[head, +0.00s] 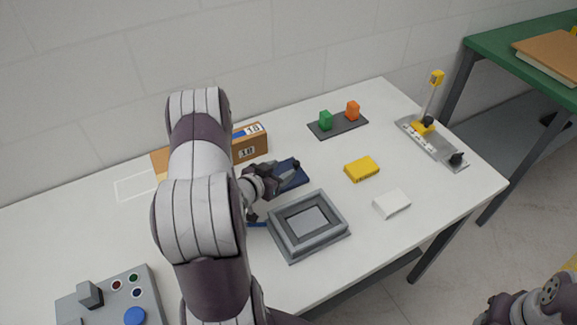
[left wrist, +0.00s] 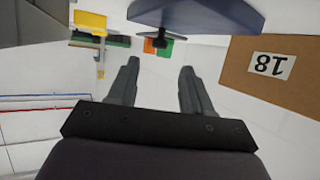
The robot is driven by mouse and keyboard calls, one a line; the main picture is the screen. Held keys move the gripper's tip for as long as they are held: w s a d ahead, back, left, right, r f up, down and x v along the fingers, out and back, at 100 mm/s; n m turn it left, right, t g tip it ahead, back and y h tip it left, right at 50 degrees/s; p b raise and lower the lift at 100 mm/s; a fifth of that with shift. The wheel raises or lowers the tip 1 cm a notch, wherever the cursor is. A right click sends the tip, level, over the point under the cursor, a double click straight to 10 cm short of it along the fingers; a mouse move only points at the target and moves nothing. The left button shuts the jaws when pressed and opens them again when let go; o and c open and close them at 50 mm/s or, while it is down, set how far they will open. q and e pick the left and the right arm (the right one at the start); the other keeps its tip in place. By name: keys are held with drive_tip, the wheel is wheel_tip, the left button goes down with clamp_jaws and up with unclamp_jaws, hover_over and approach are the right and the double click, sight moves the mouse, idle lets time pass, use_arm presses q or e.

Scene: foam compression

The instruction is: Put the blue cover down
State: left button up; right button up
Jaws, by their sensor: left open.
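The dark blue cover (head: 293,178) appears to lie flat on the white table, in front of the cardboard box and behind the grey frame. It also shows at the top of the left wrist view (left wrist: 215,14), with its dark handle (left wrist: 160,42) facing the gripper. My left gripper (head: 268,183) is at the cover's left side, partly hidden by my own arm. In the left wrist view its two fingers (left wrist: 158,85) are apart with nothing between them, and the handle is beyond the tips. My right gripper is not shown; only part of my right arm is at the lower right.
The cardboard box (head: 250,147) marked 18 stands close behind. The grey frame (head: 307,224) holds a lighter block. A yellow block (head: 361,168), a white block (head: 391,203) and a control box (head: 112,297) are nearby. Bare table lies around the blocks.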

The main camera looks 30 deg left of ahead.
use_arm(q)
drive_tip(key=shift+s+r, duration=0.25)
drive_tip(key=shift+s, duration=0.1)
drive_tip(key=d+r+g+y, duration=0.1)
drive_tip(key=d+r+g, duration=0.3)
drive_tip(key=d+g, duration=0.25)
drive_tip(key=s+d+r+g, duration=0.2)
drive_tip(key=s+d, duration=0.4)
drive_tip(key=s, duration=0.1)
drive_tip(key=s+d+r+g, duration=0.2)
drive_tip(key=s+d+g, duration=0.1)
drive_tip(key=s+d, duration=0.3)
drive_tip(key=shift+s+d+r+g+h, duration=0.35)
drive_tip(key=shift+d+r+h, duration=0.05)
drive_tip(key=shift+s, duration=0.1)
